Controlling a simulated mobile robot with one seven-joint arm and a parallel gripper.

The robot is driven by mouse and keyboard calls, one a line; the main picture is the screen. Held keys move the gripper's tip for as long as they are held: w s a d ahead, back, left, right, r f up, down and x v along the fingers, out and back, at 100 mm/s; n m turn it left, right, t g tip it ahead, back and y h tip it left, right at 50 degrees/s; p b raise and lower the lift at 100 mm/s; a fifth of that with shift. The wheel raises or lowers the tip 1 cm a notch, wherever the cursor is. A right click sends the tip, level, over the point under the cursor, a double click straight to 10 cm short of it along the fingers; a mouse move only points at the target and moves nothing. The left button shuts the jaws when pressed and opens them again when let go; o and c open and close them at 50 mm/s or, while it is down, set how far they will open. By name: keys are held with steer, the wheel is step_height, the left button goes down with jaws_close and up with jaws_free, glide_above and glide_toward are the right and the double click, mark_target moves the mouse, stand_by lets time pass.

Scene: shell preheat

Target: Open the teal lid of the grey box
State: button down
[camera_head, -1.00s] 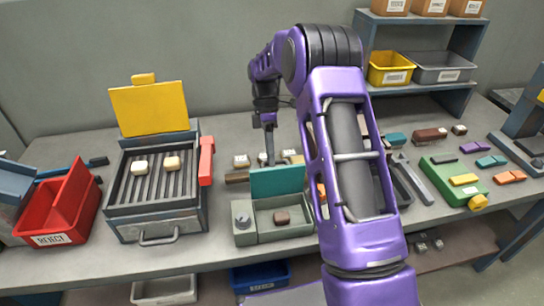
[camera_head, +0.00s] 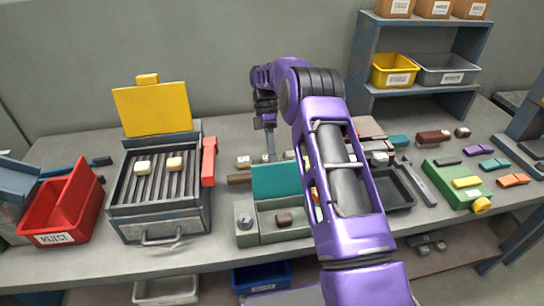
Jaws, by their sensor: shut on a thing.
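The grey box (camera_head: 270,236) stands near the front edge of the bench, left of my arm. Its teal lid (camera_head: 277,181) stands raised, upright along the back of the box. A small brown block (camera_head: 284,219) lies in the open box, and a round knob (camera_head: 245,221) is on its left part. My gripper (camera_head: 270,156) points down just behind the lid's top edge. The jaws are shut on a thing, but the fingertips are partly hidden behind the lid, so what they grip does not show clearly. My arm covers the box's right end.
A grill-like unit (camera_head: 160,226) with a raised yellow lid (camera_head: 152,109) and a red handle (camera_head: 209,161) stands to the left. A red reject bin (camera_head: 68,214) is beyond it. Several small blocks lie behind the box. A green box (camera_head: 452,187) is at right.

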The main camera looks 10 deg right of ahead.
steer(key=shift+f, duration=0.25)
steer(key=c, duration=0.8)
jaws_free()
steer(key=shift+w, duration=0.2)
steer(key=shift+c, duration=0.2)
steer(key=shift+r, duration=0.1)
steer(key=shift+r, duration=0.1)
step_height(320, 180, up, 10)
steer(key=shift+s, duration=0.1)
